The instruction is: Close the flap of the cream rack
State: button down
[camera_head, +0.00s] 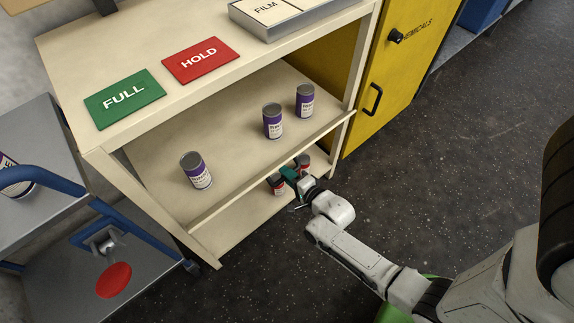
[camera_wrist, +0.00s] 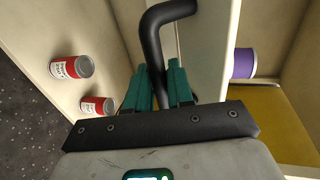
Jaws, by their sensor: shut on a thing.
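The cream rack (camera_head: 75,45) stands at upper left in the head view. A long cream front board (camera_head: 228,203), apparently its flap, runs along the front of the middle shelf; I cannot tell how far it stands open. My gripper (camera_head: 287,174) is at the right part of this board, just below its edge. In the wrist view my gripper (camera_wrist: 158,82) has its teal fingers shut on a bent black handle (camera_wrist: 152,38) beside a cream panel (camera_wrist: 207,42). The handle is hidden in the head view.
Purple cans (camera_head: 197,171) stand on the middle shelf, and red cans (camera_head: 277,184) on the lower shelf near my gripper. A yellow cabinet (camera_head: 385,75) adjoins the rack on the right. A blue-handled cart (camera_head: 35,140) stands left.

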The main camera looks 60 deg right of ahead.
notch_tip(320, 180, up, 3)
jog(key=g+y+p, duration=0.1)
jog(key=g+p, duration=0.3)
jog(key=p, duration=0.6)
jog(key=shift+r, duration=0.1)
jog(key=g+p, duration=0.1)
jog(key=p, duration=0.1)
jog(key=g+y+p, duration=0.1)
jog(key=p, duration=0.1)
jog(key=shift+w+r+g+p, duration=0.2)
jog(key=shift+r+g+p, duration=0.1)
jog(key=shift+w+g+p, duration=0.1)
jog(key=shift+g+p, duration=0.4)
jog(key=shift+p, duration=0.35)
jog(key=shift+d, duration=0.1)
jog(key=shift+w, duration=0.1)
jog(key=c, duration=1.2)
grip_release()
jog(key=shift+o, duration=0.2)
jog(key=shift+p, duration=0.3)
